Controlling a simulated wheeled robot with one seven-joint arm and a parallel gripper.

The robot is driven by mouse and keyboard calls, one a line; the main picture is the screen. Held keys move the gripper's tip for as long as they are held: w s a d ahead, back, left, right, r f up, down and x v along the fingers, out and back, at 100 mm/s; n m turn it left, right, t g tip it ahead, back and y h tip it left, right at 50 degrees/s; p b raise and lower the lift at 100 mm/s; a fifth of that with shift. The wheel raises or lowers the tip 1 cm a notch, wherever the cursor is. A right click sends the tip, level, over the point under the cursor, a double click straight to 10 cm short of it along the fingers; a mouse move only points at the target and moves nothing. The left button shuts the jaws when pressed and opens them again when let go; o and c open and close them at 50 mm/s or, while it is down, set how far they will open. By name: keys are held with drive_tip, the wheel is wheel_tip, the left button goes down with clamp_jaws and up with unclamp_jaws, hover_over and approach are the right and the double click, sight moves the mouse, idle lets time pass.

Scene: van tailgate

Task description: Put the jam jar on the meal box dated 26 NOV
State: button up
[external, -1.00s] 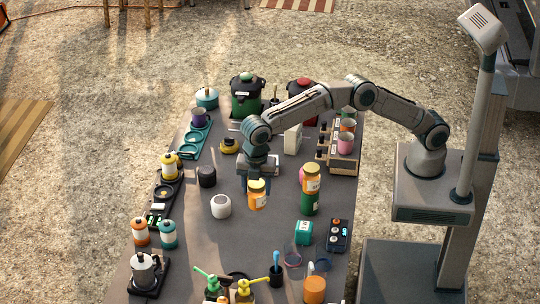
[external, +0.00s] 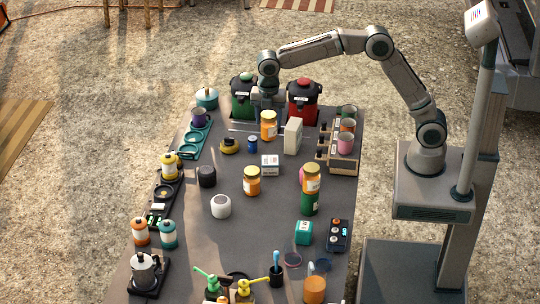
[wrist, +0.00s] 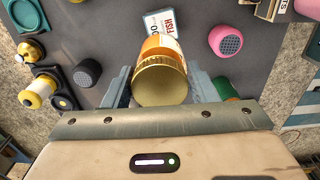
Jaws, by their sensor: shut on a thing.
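My gripper (external: 268,105) is shut on an orange jar (external: 268,127) with a gold lid, which I take to be the jam jar. In the wrist view the jar (wrist: 160,78) sits upright between the fingers, its lid facing the camera. It is held above the table. Beyond it in the wrist view lies a white box (wrist: 160,20) marked FISH, partly hidden by the jar. In the external view a low white box (external: 270,165) lies on the table below the held jar. Its date is not legible.
A similar jar (external: 252,181) stands beside the low box, and another (external: 311,177) stands on a green container (external: 310,205). A tall white box (external: 293,136) is to the right. A black speaker (wrist: 88,72) and a pink speaker (wrist: 225,40) flank the held jar in the wrist view.

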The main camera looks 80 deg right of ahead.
sight(270, 131)
drive_tip(key=s+d+r, duration=0.1)
drive_tip(key=s+d, duration=0.4)
drive_tip(key=d, duration=0.6)
drive_tip(key=w+a+f+p, duration=0.1)
drive_tip(key=a+f, duration=0.1)
drive_tip(key=a, duration=0.1)
drive_tip(key=w+a+f+p, duration=0.1)
drive_tip(key=w+a+f, duration=0.1)
drive_tip(key=a, duration=0.2)
drive_tip(key=w+a+f, duration=0.1)
drive_tip(key=a+f, duration=0.2)
drive_tip(key=shift+w+a+p, duration=0.15)
drive_tip(key=shift+w+p, duration=0.15)
drive_tip(key=shift+p, duration=0.1)
drive_tip(key=shift+f+p, duration=0.35)
drive_tip(key=shift+f, duration=1.6)
drive_tip(key=shift+f, duration=0.2)
drive_tip(key=o, duration=1.2)
drive_tip(key=shift+c, duration=0.2)
drive_tip(key=shift+r, duration=0.1)
